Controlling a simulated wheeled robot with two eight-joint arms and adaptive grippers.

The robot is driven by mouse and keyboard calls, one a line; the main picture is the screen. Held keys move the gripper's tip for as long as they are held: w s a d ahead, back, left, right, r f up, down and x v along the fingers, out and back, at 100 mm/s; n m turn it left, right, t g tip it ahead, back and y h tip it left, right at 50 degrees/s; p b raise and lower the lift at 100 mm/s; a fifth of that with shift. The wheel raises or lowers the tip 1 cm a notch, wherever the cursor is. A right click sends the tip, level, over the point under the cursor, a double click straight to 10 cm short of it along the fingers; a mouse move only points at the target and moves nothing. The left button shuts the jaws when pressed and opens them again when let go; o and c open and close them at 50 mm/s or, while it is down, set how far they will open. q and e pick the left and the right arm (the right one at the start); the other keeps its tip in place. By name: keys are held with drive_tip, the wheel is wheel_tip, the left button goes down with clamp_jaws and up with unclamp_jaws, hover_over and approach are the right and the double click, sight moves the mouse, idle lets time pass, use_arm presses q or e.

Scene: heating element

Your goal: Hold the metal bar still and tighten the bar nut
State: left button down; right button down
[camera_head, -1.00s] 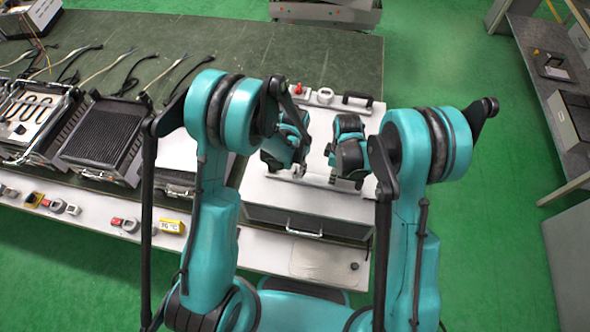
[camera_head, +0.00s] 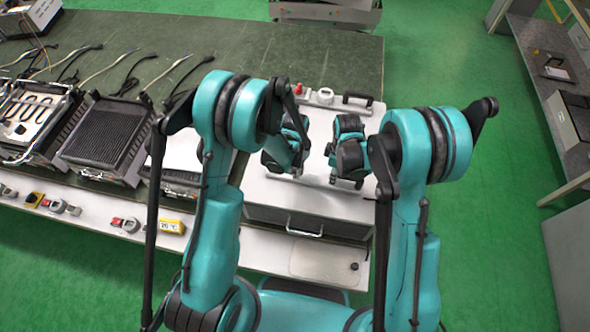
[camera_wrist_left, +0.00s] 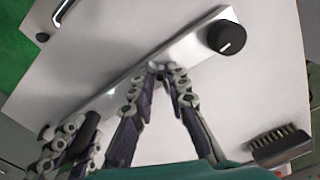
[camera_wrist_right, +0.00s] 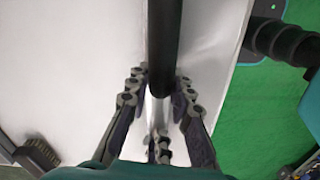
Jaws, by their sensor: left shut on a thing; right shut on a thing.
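The metal bar (camera_wrist_left: 120,85) lies along the white panel (camera_wrist_left: 100,30) in the left wrist view. My left gripper (camera_head: 300,172) has its fingertips together on the bar; they also show in the left wrist view (camera_wrist_left: 158,70). My right gripper (camera_head: 340,178) is to its right, farther along the panel. In the right wrist view its fingers (camera_wrist_right: 158,90) are shut around a black cylindrical piece (camera_wrist_right: 162,45), with a shiny metal length (camera_wrist_right: 157,112) below it. I cannot tell whether this piece is the bar nut, and the fingers hide the contact.
A black knob (camera_wrist_left: 226,37) and a dark brush-like piece (camera_wrist_left: 280,146) are near my left gripper. A black handle (camera_head: 357,98) and a red button (camera_head: 298,88) are at the panel's far side. Opened grill units (camera_head: 100,145) stand to the left.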

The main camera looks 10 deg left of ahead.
use_arm(q)
drive_tip(key=m, duration=0.3)
drive_tip(key=shift+m, duration=0.4)
drive_tip(key=m, duration=0.3)
drive_tip(key=shift+m, duration=0.3)
drive_tip(key=m, duration=0.3)
drive_tip(key=shift+m, duration=0.3)
drive_tip(key=m, duration=0.3)
drive_tip(key=shift+m, duration=0.4)
drive_tip(key=m, duration=1.1)
drive_tip(key=shift+m, duration=2)
